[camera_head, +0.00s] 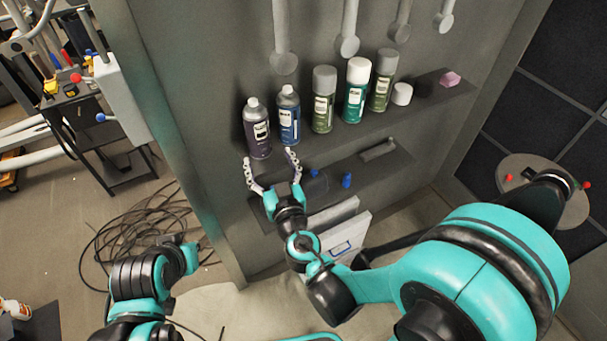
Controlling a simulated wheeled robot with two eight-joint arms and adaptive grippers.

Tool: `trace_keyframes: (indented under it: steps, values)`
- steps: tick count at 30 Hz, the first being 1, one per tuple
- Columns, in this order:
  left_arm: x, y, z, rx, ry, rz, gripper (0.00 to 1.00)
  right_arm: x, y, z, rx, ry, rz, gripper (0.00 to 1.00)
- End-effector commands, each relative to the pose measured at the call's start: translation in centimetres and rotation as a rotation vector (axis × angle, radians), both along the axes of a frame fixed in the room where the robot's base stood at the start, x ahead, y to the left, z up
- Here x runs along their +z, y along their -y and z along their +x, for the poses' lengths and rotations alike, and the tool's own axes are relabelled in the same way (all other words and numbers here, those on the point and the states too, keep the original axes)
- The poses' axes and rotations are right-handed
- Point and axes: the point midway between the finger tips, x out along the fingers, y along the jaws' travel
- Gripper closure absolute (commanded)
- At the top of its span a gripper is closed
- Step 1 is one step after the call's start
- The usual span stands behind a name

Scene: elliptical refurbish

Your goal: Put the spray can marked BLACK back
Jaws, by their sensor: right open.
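Several spray cans stand upright in a row on the upper shelf: a purple-grey can (257,130), a blue can (289,117), a grey-capped green can (323,103), a white-capped teal can (356,92) and an olive can (383,82). Their label words are too small to read, so I cannot tell which is marked BLACK. My right gripper (269,158) is open and empty. Its fingers point up toward the shelf, just in front of and below the purple-grey and blue cans. My left arm shows at lower left; its fingers are not visible.
The upper shelf also holds a white cup-like piece (402,94) and a pink block (450,79). A lower shelf (385,177) bears a small blue item (347,180) and a grey bar (378,150). Cables (135,235) lie on the floor at left. A round stool (545,185) stands at right.

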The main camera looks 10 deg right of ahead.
Motion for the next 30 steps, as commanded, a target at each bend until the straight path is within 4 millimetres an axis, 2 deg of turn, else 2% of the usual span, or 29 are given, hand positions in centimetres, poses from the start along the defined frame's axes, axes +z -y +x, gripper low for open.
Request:
trace_keyframes:
  steps: [2, 4, 5, 8, 9, 11, 12, 15, 18, 22, 25, 30]
  values:
    - [0.0, 0.0, 0.0, 0.000, 0.000, 0.000, 1.00, 0.1, 0.4, 0.0, -0.012, -0.005, -0.001, 0.24]
    - [0.0, 0.0, 0.0, 0.000, 0.000, 0.000, 1.00, 0.2, 1.9, 0.3, -0.052, -0.023, -0.005, 0.24]
    - [0.0, 0.0, 0.0, 0.000, 0.000, 0.000, 1.00, 0.3, 2.9, 0.4, -0.078, -0.037, -0.008, 0.24]
    - [0.0, 0.0, 0.0, 0.000, 0.000, 0.000, 1.00, 0.2, 7.7, 0.3, -0.203, -0.126, -0.029, 0.24]
    - [0.0, 0.0, 0.0, 0.000, 0.000, 0.000, 1.00, -0.2, 10.0, -0.2, -0.258, -0.182, -0.040, 0.24]
    - [0.0, 0.0, 0.0, 0.000, 0.000, 0.000, 1.00, -1.0, 13.3, -1.4, -0.330, -0.288, -0.058, 0.24]
    - [0.0, 0.0, 0.0, 0.000, 0.000, 0.000, 1.00, -1.7, 15.1, -2.5, -0.364, -0.367, -0.069, 0.24]
    - [0.0, 0.0, 0.0, 0.000, 0.000, 0.000, 1.00, -3.7, 17.9, -6.2, -0.390, -0.570, -0.087, 0.24]
    - [0.0, 0.0, 0.0, 0.000, 0.000, 0.000, 1.00, -5.3, 18.5, -10.2, -0.342, -0.745, -0.090, 0.24]
    - [0.0, 0.0, 0.0, 0.000, 0.000, 0.000, 1.00, -6.3, 17.3, -14.1, -0.237, -0.885, -0.080, 0.24]
    - [0.0, 0.0, 0.0, 0.000, 0.000, 0.000, 1.00, -6.4, 16.4, -15.8, -0.173, -0.933, -0.074, 0.24]
    - [0.0, 0.0, 0.0, 0.000, 0.000, 0.000, 1.00, -6.5, 15.9, -16.5, -0.139, -0.951, -0.072, 0.24]
